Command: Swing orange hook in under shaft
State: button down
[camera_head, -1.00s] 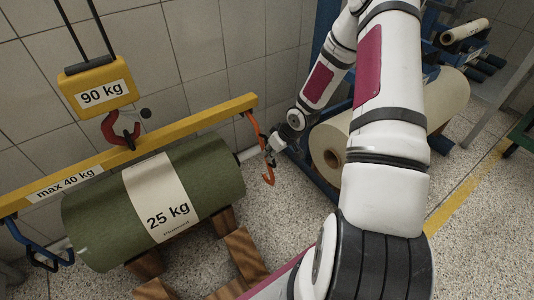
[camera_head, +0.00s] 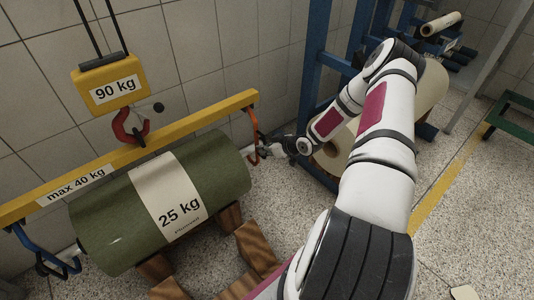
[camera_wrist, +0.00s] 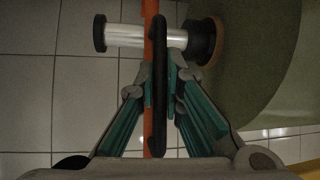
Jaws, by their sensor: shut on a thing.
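The orange hook (camera_head: 253,130) hangs from the right end of the yellow beam (camera_head: 150,142). My gripper (camera_head: 268,147) is at the hook, just right of the green roll's end. In the wrist view, my gripper's teal fingers (camera_wrist: 160,95) are shut on a black loop-like part in front of the orange hook (camera_wrist: 148,75). The pale shaft (camera_wrist: 120,36) sticks out of the green roll (camera_wrist: 255,60) and crosses the orange strip; its dark end collar is left of the strip. I cannot tell whether the hook's tip is under the shaft.
The green roll (camera_head: 110,215), marked 25 kg, rests on a wooden pallet (camera_head: 257,247). A blue hook (camera_head: 48,250) hangs at the beam's left end. A red hook (camera_head: 131,128) under the 90 kg block (camera_head: 112,75) holds the beam. A blue rack (camera_head: 316,80) stands behind my arm.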

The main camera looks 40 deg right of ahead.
jog(key=shift+w+f, duration=0.2)
jog(key=shift+w, duration=0.05)
jog(key=shift+w+d+r+t, duration=0.1)
jog(key=shift+r+t, duration=0.05)
jog(key=shift+t, duration=0.15)
jog(key=c, duration=1.7)
grip_release()
jog(key=v, duration=1.2)
